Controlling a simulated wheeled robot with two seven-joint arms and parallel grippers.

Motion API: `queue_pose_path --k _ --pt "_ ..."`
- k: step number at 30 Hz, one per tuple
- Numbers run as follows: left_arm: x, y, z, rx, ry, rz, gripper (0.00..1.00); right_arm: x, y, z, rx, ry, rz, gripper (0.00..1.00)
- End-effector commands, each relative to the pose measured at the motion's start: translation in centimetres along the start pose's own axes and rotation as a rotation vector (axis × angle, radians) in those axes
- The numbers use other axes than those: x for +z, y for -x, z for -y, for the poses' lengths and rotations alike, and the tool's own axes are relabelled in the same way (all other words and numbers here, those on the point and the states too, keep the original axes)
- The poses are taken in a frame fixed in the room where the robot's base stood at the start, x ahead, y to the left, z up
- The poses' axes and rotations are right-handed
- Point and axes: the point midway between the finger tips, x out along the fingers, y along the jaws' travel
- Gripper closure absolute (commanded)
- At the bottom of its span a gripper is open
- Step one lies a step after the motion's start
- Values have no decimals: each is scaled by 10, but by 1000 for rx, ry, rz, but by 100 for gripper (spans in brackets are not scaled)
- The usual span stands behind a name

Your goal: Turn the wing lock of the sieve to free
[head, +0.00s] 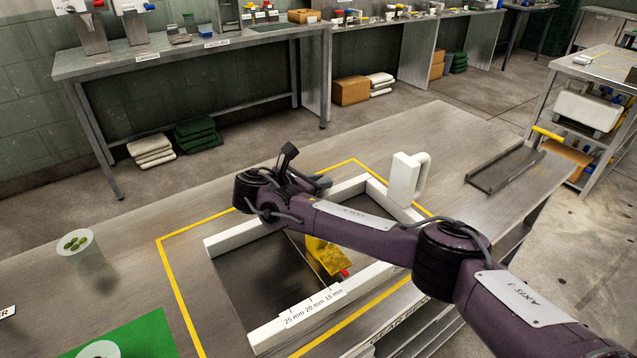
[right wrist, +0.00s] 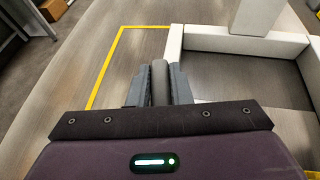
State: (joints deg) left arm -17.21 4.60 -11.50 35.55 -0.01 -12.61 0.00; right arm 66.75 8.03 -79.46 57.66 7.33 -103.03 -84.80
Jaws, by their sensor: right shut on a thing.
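The sieve is a white rectangular frame (head: 225,243) lying on the metal table, marked 25 mm, 20 mm and 15 mm on its near side. In the right wrist view, my right gripper (right wrist: 160,90) is shut on a dark grey, rounded upright piece (right wrist: 160,75), which I take to be the wing lock. The piece stands beside the corner of the white frame (right wrist: 240,40). In the head view, my right arm crosses over the frame and hides part of it; the wing lock cannot be made out there. My left gripper is not in view.
A white block with a curved handle (head: 405,180) stands at the frame's far right. A yellow piece with a red tip (head: 325,258) lies inside the frame. Yellow tape (head: 180,290) surrounds it. Cups (head: 76,242) and a green mat (head: 125,338) are left. A metal chute (head: 505,168) is right.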

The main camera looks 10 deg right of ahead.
Motion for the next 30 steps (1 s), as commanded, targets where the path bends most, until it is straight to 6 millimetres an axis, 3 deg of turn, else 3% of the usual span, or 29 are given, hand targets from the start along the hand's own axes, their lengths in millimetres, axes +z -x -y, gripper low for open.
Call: queue_pose_path --k 12,29,30 --pt "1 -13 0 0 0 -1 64 -2 0 0 -179 -74 -2 100" --pt "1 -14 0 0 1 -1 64 -1 0 0 -207 -85 -2 100" --pt "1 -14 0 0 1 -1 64 -1 0 0 -207 -85 -2 79"
